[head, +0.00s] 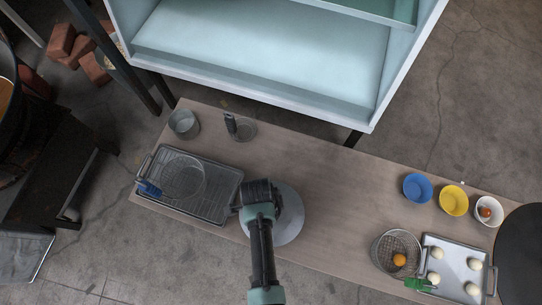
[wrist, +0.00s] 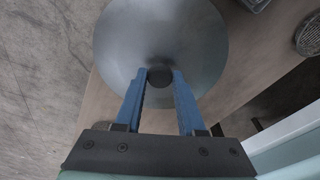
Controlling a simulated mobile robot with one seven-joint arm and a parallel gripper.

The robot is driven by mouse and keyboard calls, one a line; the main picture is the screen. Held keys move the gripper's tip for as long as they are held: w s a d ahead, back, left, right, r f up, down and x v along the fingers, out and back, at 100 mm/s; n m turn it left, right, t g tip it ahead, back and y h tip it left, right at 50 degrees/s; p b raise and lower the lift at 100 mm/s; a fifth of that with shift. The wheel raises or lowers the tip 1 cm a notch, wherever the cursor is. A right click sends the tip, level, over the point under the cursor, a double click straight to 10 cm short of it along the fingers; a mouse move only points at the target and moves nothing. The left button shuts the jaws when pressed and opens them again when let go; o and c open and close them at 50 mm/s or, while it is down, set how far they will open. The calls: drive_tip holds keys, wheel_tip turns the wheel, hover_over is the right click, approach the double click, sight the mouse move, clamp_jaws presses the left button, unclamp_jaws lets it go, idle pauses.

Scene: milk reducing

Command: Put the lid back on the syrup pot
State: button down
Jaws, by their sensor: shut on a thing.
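A round grey metal lid (head: 290,228) with a dark knob shows over the middle of the table in the head view, partly hidden by my arm. In the wrist view the lid (wrist: 125,35) fills the upper middle. My gripper (wrist: 160,77) has its blue fingers closed on the dark knob at the lid's centre. I cannot tell whether the lid touches the table. A large dark pot (head: 12,125), open, with amber-brown contents, is cut off at the left edge of the head view; it may be the syrup pot. It stands well apart from the lid.
On the wooden table (head: 335,185), a wire-rack tray (head: 225,210) lies left of the lid, with metal cups behind it. Bowls, a wire basket (head: 377,252) and a white-ball tray stand right. A pale cabinet (head: 250,96) stands behind. Bricks lie at upper left.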

drive_tip(key=shift+c, duration=2.2)
unclamp_jaws()
drive_tip(key=shift+o, duration=0.4)
drive_tip(key=o, duration=0.4)
drive_tip(key=shift+c, duration=0.2)
drive_tip(key=shift+r+p, duration=3.55)
drive_tip(key=shift+p, duration=0.2)
